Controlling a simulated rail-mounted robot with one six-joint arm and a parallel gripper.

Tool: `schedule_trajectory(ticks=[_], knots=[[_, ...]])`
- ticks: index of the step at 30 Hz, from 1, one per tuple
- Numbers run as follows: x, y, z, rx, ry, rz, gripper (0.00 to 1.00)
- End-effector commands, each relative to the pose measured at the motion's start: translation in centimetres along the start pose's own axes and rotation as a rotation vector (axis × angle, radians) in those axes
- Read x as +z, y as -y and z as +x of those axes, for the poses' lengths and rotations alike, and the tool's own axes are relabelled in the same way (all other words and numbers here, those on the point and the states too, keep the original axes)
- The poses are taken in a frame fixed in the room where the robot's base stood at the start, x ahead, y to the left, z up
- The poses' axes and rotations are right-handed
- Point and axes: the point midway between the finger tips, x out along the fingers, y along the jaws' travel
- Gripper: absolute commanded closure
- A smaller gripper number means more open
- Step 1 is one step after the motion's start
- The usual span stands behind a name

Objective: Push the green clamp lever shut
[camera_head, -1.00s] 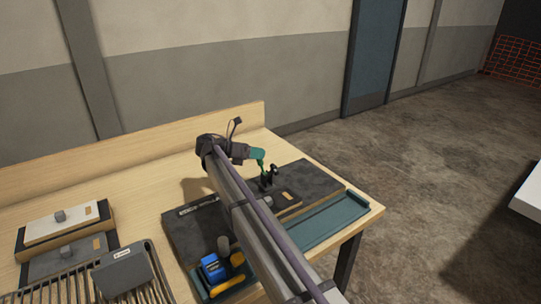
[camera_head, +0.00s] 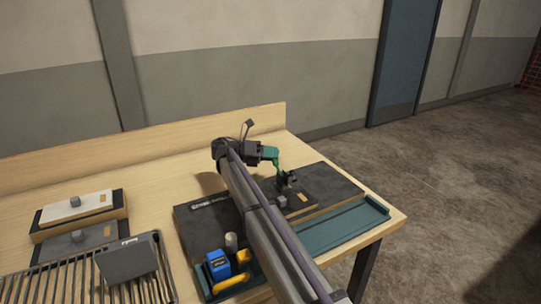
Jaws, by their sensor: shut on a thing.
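The green clamp lever (camera_head: 279,163) stands up, slightly tilted, from a small black clamp (camera_head: 288,179) on the dark board. My gripper (camera_head: 274,157), with teal fingers, reaches in from the left at the lever's upper end. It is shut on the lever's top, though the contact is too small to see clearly. My arm crosses the board from the front and hides part of it.
The dark board (camera_head: 330,187) lies on a wooden table (camera_head: 150,160) with a raised back edge. A teal tray (camera_head: 340,222) lies along its front. A blue item (camera_head: 217,264) and a yellow item (camera_head: 228,283) sit at the front left. Stacked panels (camera_head: 78,207) and a slatted rack (camera_head: 80,280) stand further left.

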Motion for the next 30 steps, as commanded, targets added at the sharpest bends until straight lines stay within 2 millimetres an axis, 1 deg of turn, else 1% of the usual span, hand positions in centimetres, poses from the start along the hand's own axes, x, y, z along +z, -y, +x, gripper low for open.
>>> schedule_trajectory(ticks=[1,4,12,15,17,20,24,27,30], knots=[[0.0,0.0,0.0,0.0,-0.001,0.0,0.78],[0.0,0.0,0.0,0.0,-0.001,0.0,0.68],[0.0,0.0,0.0,0.0,0.0,0.001,0.68],[0.4,0.4,0.0,0.0,0.0,0.001,0.68],[0.9,1.0,-0.1,0.0,0.0,0.001,0.68],[2.3,2.4,-0.2,0.0,0.0,0.001,0.68],[4.8,5.0,-0.5,0.0,0.0,0.001,0.68],[6.3,6.6,-0.6,0.0,-0.001,0.0,0.68],[7.0,7.4,-0.7,0.0,-0.001,0.0,0.68]])
